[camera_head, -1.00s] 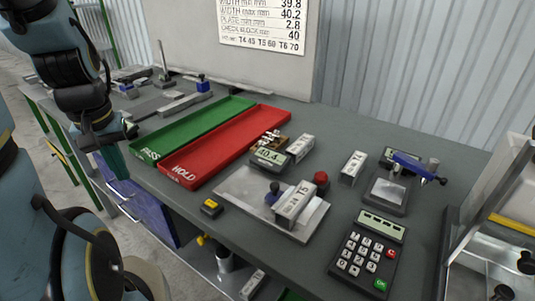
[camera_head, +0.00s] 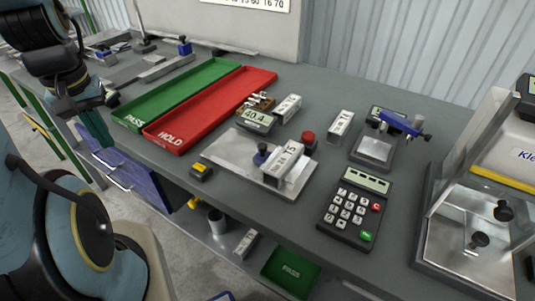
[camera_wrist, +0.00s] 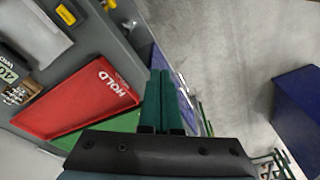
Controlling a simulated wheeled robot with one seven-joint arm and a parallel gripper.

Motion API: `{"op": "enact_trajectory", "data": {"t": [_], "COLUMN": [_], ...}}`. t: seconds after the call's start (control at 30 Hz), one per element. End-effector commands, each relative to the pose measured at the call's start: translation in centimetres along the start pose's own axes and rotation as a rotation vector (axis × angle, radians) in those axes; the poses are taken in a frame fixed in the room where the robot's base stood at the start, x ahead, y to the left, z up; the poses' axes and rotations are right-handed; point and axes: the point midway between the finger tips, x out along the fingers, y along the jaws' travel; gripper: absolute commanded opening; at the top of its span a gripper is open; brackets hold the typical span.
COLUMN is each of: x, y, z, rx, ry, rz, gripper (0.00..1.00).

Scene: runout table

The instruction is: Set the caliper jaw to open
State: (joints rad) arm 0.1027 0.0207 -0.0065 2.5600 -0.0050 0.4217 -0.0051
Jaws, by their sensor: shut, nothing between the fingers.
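A metal plate (camera_head: 222,153) lies on the bench in the head view, with a small blue knob (camera_head: 262,153) and a pale block marked T5 (camera_head: 284,164) on it. A readout (camera_head: 256,119) showing 40.4 stands at its back edge. These look like the caliper station, but I cannot tell its jaw's position. The plate also shows at the upper left of the wrist view (camera_wrist: 35,35). My gripper (camera_head: 96,128) is shut and empty, with green fingers pointing down, left of the trays and well away from the plate. It also shows in the wrist view (camera_wrist: 160,85).
A green PASS tray (camera_head: 130,118) and red HOLD tray (camera_head: 195,128) lie between my gripper and the plate. A yellow-black button box (camera_head: 201,172) sits near the front edge. A keypad (camera_head: 353,208), a blue-levered gauge (camera_head: 376,150) and a clear-sided enclosure (camera_head: 430,225) stand to the right.

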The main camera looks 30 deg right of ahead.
Motion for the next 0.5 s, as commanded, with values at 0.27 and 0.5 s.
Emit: {"op": "enact_trajectory", "data": {"t": [0.27, 0.5], "x": [0.0, 0.0], "y": [0.0, 0.0], "z": [0.0, 0.0], "rx": [0.0, 0.0], "ry": [0.0, 0.0], "rz": [0.0, 0.0], "gripper": [0.0, 0.02]}}
